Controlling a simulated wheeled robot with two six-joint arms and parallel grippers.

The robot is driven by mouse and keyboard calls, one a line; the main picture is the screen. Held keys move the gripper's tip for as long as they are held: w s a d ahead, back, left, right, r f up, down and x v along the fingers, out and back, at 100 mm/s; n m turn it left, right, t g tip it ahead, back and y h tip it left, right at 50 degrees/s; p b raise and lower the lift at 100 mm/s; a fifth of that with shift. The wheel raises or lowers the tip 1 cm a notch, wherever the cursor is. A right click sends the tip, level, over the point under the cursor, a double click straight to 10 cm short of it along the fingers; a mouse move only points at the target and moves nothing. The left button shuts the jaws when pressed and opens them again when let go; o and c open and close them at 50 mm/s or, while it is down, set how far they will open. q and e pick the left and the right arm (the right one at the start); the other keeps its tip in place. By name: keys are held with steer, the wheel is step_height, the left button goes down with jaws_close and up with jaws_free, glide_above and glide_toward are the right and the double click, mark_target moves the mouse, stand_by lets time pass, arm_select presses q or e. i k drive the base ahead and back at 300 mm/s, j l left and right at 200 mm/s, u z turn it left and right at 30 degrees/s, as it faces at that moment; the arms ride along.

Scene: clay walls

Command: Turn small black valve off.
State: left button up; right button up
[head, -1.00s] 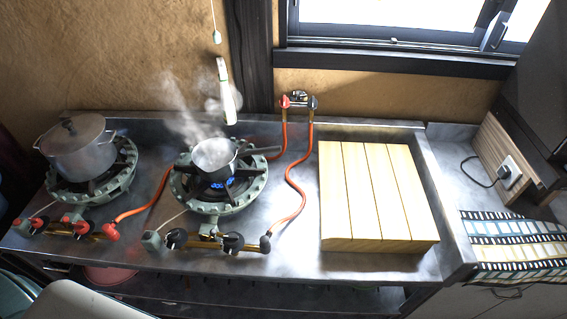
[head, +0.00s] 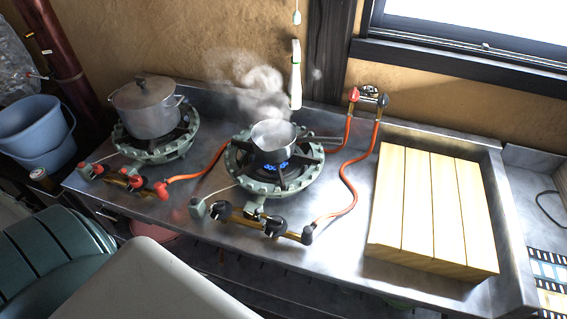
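A gas burner (head: 285,205) with a green ring stands mid-counter, with blue flame under a small steaming pot (head: 273,140). A black end fitting (head: 307,235) joins the orange hose. On the wall, a small black valve (head: 381,102) sits right of a red valve (head: 353,95), each with an orange hose below. I cannot tell which black part is the one named, nor read the handle positions clearly. Neither of my grippers is in view.
A second burner (head: 155,148) with red knobs carries a large lidded pot (head: 146,108) at left. A slatted wooden board (head: 432,208) covers the counter's right. A blue bucket (head: 37,130) and a green bin (head: 58,245) stand left of the counter. A white lighter-like object (head: 296,75) hangs behind the pot.

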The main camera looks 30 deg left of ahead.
mark_target(220, 207)
steer(key=l+u, duration=0.1)
steer(key=u, duration=1.55)
